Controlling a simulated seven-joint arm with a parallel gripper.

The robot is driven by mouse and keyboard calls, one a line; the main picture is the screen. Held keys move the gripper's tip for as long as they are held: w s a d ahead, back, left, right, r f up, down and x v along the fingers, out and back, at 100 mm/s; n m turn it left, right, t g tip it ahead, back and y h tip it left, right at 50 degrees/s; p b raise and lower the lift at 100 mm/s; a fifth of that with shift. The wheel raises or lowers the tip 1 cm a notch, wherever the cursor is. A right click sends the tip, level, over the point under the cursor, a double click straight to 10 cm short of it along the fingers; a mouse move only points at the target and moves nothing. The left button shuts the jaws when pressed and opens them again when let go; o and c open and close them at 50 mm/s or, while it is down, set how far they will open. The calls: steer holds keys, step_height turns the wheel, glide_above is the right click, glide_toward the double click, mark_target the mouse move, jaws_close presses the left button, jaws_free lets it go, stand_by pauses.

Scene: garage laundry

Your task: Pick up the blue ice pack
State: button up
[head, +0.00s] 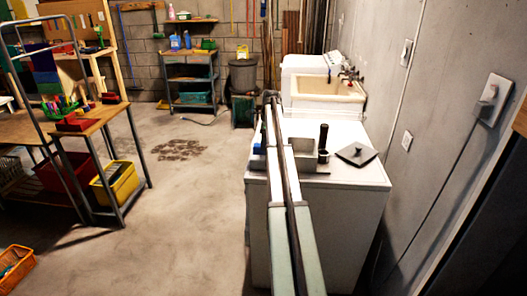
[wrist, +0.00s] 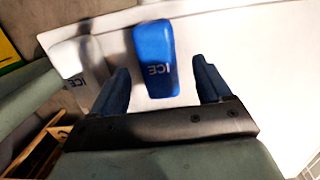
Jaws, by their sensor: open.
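The blue ice pack (wrist: 154,50), marked "ICE", lies on a white surface in the wrist view. My gripper (wrist: 160,66) is open, with one blue finger on each side of the pack and a gap on both sides. I cannot tell how far above the surface the fingertips are. In the head view my arm hides much of that spot. A small blue patch (head: 258,149) shows beside the arm there; I cannot tell whether it is the pack or a finger.
A whitish pack (wrist: 78,62), also marked "ICE", lies left of the blue one. On the white appliance (head: 350,177) stand a dark cylinder (head: 323,140) and a grey square plate with a knob (head: 356,154). A sink (head: 325,90) is behind.

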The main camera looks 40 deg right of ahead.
steer(key=f, duration=0.4)
steer(key=shift+w+a+f, duration=0.15)
steer(key=shift+w+a, duration=0.1)
steer(key=shift+a, duration=0.05)
steer(key=c, duration=1.2)
